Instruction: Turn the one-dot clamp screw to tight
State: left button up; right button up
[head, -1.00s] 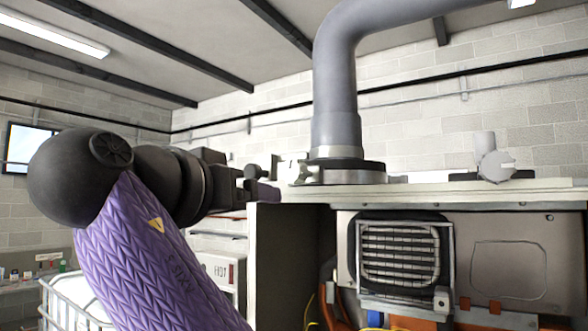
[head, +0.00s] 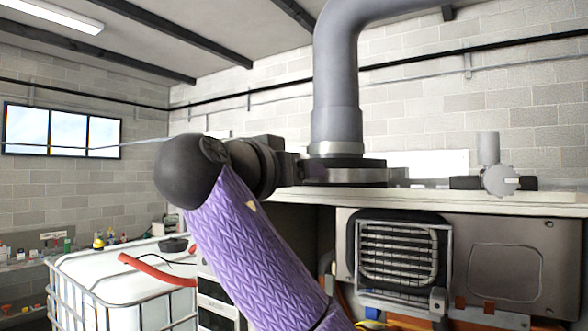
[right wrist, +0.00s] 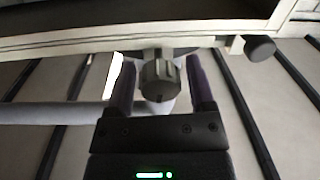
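A dark ridged clamp knob (right wrist: 160,78) is in the middle of the right wrist view. My right gripper (right wrist: 163,82) is open, with one purple finger on each side of the knob and a visible gap on both sides. No dot mark can be made out on it. In the head view my purple arm reaches up, and its gripper end (head: 288,173) is beside the dark clamp band (head: 345,174) at the foot of the grey flue pipe (head: 336,100). The fingertips and the knob are hidden there. My left gripper is not in view.
The heater's top panel (head: 430,198) runs under the flue, with a round fitting (head: 500,180) at its right. A second round knob (right wrist: 259,48) shows in the right wrist view.

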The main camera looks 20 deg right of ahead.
grip_shut()
jog(key=shift+f+m+b, duration=0.15)
jog(key=shift+m+b, duration=0.25)
jog(key=shift+m, duration=0.2)
jog(key=shift+a+m, duration=0.1)
jog(key=shift+m, duration=0.8)
jog(key=m, duration=0.2)
jog(key=shift+m, duration=0.4)
jog(key=shift+o, duration=1.1)
grip_release()
